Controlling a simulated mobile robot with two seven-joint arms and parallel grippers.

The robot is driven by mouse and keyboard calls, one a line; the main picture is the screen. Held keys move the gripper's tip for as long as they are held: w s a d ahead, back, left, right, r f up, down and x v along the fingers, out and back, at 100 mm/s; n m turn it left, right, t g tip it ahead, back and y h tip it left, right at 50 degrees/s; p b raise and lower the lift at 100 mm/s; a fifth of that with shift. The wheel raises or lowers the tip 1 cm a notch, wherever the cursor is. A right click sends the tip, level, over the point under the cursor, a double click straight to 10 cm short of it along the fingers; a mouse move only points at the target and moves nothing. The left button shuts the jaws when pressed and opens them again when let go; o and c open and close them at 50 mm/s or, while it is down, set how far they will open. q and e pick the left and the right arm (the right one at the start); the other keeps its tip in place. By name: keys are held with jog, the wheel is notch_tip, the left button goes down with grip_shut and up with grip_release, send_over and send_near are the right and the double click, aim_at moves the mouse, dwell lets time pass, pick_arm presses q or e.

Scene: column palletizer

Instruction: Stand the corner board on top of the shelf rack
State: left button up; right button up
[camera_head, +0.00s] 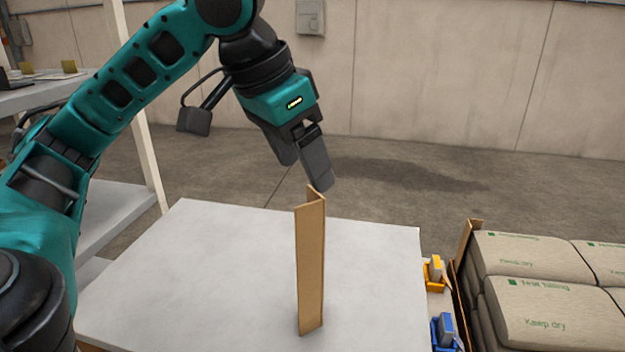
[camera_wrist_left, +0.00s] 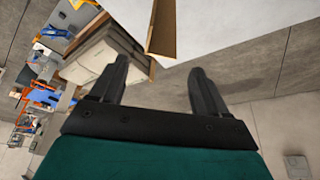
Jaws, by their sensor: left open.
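A tan corner board (camera_head: 311,265) stands upright on a flat white top (camera_head: 180,285); I cannot tell whether this top belongs to the shelf rack. The board also shows in the left wrist view (camera_wrist_left: 163,28), beyond the fingertips and roughly between them. My left gripper (camera_head: 305,176) is open and empty, near the board's upper end, with its fingers pointing down. In the left wrist view its two fingers (camera_wrist_left: 160,74) are wide apart and clear of the board. White shelves with a pale post (camera_head: 148,150) stand at the left. My right gripper is not in view.
Stacked paper sacks (camera_head: 545,265) lie at the right, with another tan board (camera_head: 466,242) upright at their corner. Yellow (camera_head: 435,272) and blue (camera_head: 443,331) items sit between the sacks and the white top. The white top is otherwise clear.

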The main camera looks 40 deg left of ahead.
pick_arm(q)
jog(key=v, duration=0.5)
jog(key=shift+r, duration=0.2)
dwell(0.4)
